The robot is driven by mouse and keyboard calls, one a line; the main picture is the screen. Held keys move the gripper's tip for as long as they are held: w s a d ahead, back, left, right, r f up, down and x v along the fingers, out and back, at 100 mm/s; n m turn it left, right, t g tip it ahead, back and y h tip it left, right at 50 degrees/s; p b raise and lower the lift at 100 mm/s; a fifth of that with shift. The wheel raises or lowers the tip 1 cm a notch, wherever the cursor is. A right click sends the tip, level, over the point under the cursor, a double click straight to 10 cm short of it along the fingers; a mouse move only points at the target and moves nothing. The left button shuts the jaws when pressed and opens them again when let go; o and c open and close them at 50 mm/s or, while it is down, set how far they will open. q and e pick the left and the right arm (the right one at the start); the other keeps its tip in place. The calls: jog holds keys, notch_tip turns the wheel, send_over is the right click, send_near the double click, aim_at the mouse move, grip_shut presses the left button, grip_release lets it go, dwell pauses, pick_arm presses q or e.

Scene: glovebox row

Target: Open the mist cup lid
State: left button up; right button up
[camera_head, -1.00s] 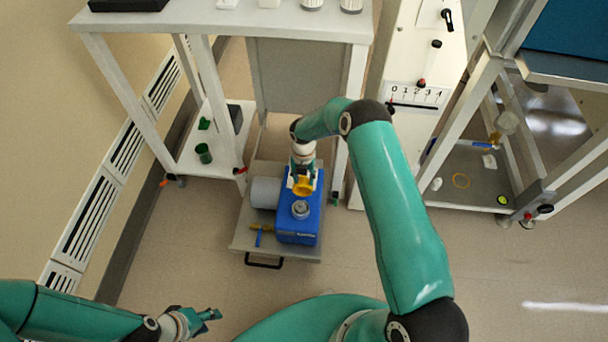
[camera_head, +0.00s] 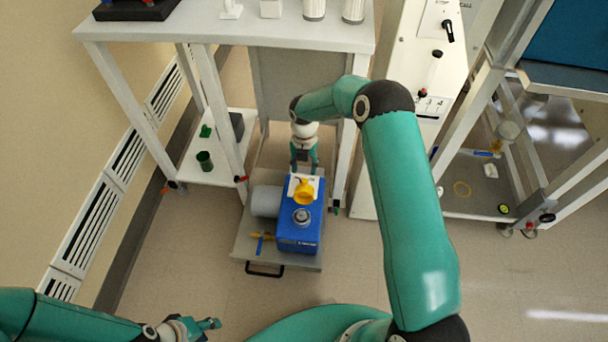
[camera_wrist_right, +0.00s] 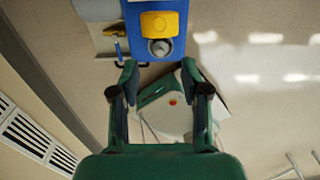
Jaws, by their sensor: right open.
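A blue machine (camera_head: 299,232) stands on a low grey trolley. On its top is a yellow rounded part (camera_head: 304,193), which may be the mist cup lid; I cannot tell whether it is shut or raised. A grey round cap (camera_head: 301,215) sits in front of it. The wrist view also shows the blue machine (camera_wrist_right: 178,49), the yellow part (camera_wrist_right: 159,25) and the cap (camera_wrist_right: 160,47). My right gripper (camera_head: 304,168) is open and empty, just behind the yellow part and apart from it. My left gripper (camera_head: 208,325) is low at the left, away from the machine; its jaw opening is unclear.
A grey cylinder (camera_head: 266,201) lies beside the machine on the trolley (camera_head: 245,235), with a blue-handled valve (camera_head: 260,243) in front. A white table (camera_head: 270,32) stands behind. A white panel column (camera_head: 400,150) rises to the right. Floor at the front right is clear.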

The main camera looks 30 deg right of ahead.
jog(key=shift+r, duration=0.6)
